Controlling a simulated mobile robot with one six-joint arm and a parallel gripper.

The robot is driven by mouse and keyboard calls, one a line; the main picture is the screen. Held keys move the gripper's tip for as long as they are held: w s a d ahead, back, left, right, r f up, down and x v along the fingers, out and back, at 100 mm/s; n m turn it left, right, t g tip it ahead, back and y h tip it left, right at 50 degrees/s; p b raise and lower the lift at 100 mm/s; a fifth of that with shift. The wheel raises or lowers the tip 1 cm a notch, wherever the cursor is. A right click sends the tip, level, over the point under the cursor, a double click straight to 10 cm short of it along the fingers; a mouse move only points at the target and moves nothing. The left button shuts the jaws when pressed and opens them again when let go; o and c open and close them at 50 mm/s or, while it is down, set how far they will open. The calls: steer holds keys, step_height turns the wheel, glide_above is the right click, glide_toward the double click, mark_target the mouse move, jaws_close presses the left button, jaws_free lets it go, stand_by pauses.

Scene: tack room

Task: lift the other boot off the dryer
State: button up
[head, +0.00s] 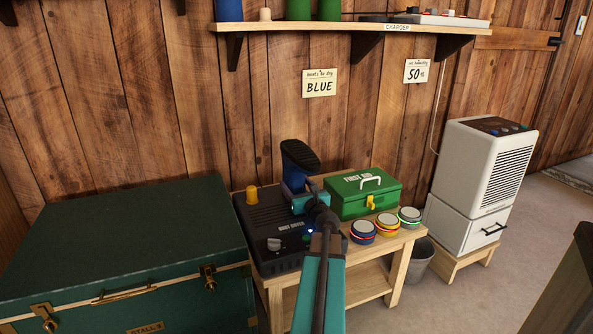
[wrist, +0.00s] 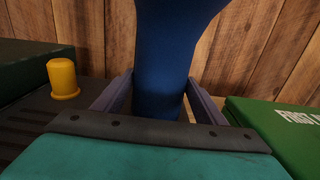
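The dark blue boot (head: 299,163) is upside down over the right back part of the black boot dryer (head: 283,262), its sole up. It fills the middle of the wrist view (wrist: 165,60). My gripper (head: 306,194) is at the boot's shaft, and in the wrist view its two fingers (wrist: 160,92) stand one on each side, tips close against it. I cannot tell whether they press on it. The shaft's lower end and any peg under it are hidden. A yellow peg (head: 252,195) on the dryer's left is bare; it also shows in the wrist view (wrist: 62,79).
A green trunk (head: 120,240) is left. A shelf (head: 290,27) hangs above. The wall note (head: 320,83) reads "BLUE".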

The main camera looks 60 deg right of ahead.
steer(key=c, duration=0.8)
steer(key=shift+r, duration=0.1)
steer(key=shift+r+p, duration=2.65)
steer(key=shift+r, duration=2.3)
